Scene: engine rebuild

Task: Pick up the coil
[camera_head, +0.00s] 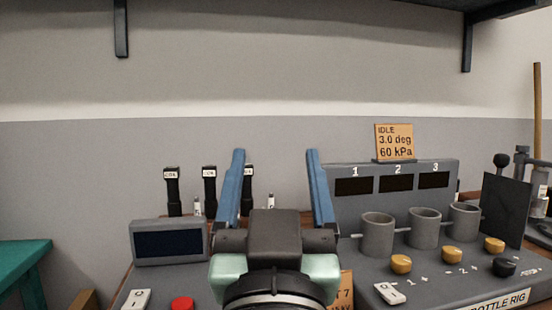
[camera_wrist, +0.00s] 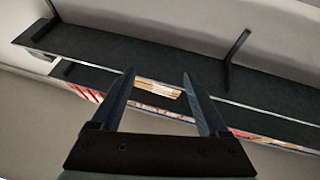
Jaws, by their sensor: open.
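Three black upright coils with small white labels stand in a row at the back of the bench in the head view: a left coil (camera_head: 172,192), a middle coil (camera_head: 210,188) and a right coil (camera_head: 249,182). The right coil is partly hidden behind my left finger. My gripper (camera_head: 276,158) is open and empty, its two blue fingers pointing up in front of the wall. In the wrist view my gripper (camera_wrist: 159,75) is also open, with nothing between the fingers. No coil shows in the wrist view.
A grey box with a dark screen (camera_head: 169,242) stands left of my gripper. A throttle rig (camera_head: 440,275) with three grey cylinders and several knobs is at the right. A dark shelf (camera_wrist: 150,50) hangs overhead. A green table (camera_head: 22,254) is at far left.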

